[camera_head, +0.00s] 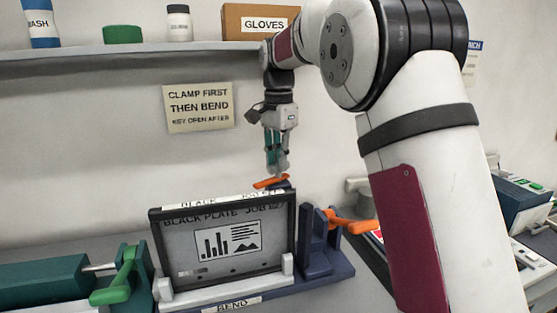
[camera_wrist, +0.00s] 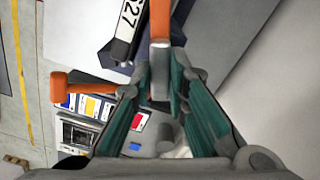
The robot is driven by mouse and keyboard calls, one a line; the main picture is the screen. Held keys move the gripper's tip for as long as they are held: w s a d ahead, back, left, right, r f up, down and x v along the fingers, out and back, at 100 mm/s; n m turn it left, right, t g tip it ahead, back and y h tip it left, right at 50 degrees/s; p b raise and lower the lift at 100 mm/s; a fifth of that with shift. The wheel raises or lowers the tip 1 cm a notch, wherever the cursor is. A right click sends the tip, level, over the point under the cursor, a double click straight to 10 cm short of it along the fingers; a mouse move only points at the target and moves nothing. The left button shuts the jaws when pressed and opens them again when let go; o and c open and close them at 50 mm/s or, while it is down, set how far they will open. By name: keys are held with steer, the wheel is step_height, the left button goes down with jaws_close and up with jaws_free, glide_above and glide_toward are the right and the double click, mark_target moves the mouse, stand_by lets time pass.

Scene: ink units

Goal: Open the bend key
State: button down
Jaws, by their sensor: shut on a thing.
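A bending unit with a BEND label (camera_head: 233,303) holds an upright black plate (camera_head: 160,245) marked "BLACK PLATE JOB". An orange key-like handle (camera_head: 268,182) shows just above the plate's top edge. My gripper (camera_head: 277,172) points down at it from above. In the wrist view this orange bar (camera_wrist: 160,20) runs to a grey end between my gripper's fingers (camera_wrist: 162,88), which are shut on it. A second orange handle (camera_head: 350,222) sticks out to the right of the blue bracket; it also shows in the wrist view (camera_wrist: 70,87). I cannot tell which handle is the bend key.
A green lever (camera_head: 117,285) on a teal unit stands at the left. A sign (camera_head: 198,107) on the wall reads "CLAMP FIRST THEN BEND, KEY OPEN AFTER". A shelf (camera_head: 130,48) with a GLOVES box (camera_head: 262,22) runs above. Other machines (camera_head: 520,200) stand at the right.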

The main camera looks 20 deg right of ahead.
steer(key=shift+m, duration=2.3)
steer(key=c, duration=1.6)
jaws_free()
steer(key=shift+o, duration=0.2)
steer(key=shift+r, duration=0.1)
step_height(320, 180, up, 12)
